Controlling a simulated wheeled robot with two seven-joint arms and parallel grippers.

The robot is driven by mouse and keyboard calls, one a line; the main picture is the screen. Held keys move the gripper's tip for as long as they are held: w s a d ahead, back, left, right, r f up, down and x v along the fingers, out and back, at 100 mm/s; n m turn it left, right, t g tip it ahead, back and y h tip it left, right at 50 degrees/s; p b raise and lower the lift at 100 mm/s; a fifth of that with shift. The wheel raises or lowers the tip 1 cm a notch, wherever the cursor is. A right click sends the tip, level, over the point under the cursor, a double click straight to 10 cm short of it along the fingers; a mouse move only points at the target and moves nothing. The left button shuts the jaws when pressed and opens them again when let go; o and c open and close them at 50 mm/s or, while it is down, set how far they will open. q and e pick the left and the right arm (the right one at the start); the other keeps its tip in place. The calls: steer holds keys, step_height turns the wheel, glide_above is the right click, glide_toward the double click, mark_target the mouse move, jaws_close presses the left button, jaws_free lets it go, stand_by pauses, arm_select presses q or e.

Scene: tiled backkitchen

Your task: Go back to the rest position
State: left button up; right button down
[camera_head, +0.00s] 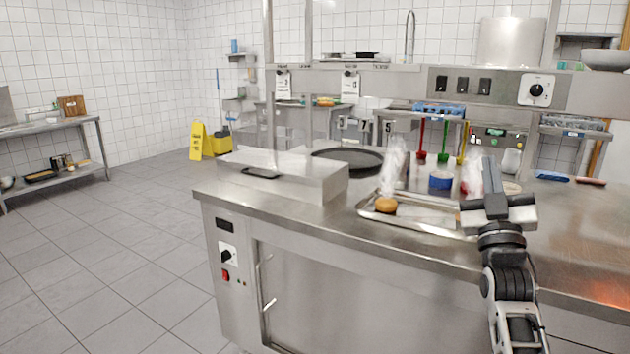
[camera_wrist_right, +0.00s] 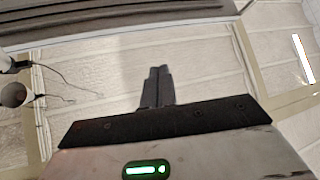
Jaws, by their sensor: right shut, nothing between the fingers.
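My right gripper (camera_head: 489,165) is raised in front of the counter at the right of the head view, its fingers pointing up. Its fingers lie together and hold nothing; they also show shut in the right wrist view (camera_wrist_right: 158,72). My left gripper is not in the head view.
A steel counter (camera_head: 270,207) stands ahead. On it a metal tray (camera_head: 428,223) holds a round bun (camera_head: 386,205), near a blue container (camera_head: 440,180) and a dark pan (camera_head: 347,158). A yellow floor sign (camera_head: 197,141) stands behind. The tiled floor at left is clear.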

steer(key=w+d+f+g+y, duration=0.1)
steer(key=w+f+g, duration=0.15)
steer(key=f, duration=0.45)
steer(key=w+d+f+g, duration=0.1)
steer(key=d+f+g, duration=0.1)
steer(key=f+g, duration=0.3)
steer(key=w+d+f+g+y, duration=0.1)
steer(key=w+f+g, duration=0.15)
steer(key=f, duration=0.55)
steer(key=s+a+f+g+y, duration=0.2)
steer(key=s+a+f, duration=0.5)
steer(key=s+f, duration=0.35)
steer(key=s+a+f+g+y, duration=0.1)
steer(key=s+a+f, duration=0.2)
steer(key=s, duration=0.6)
steer(key=s+a+f+g+y, duration=0.1)
steer(key=s+a+f, duration=0.3)
steer(key=s, duration=0.5)
steer(key=s+a+f+g+y, duration=0.1)
steer(key=s+a+f, duration=0.3)
steer(key=s, duration=0.5)
steer(key=shift+a+f+m+g, duration=0.2)
steer(key=shift+a+m+g, duration=0.1)
steer(key=shift+a, duration=0.55)
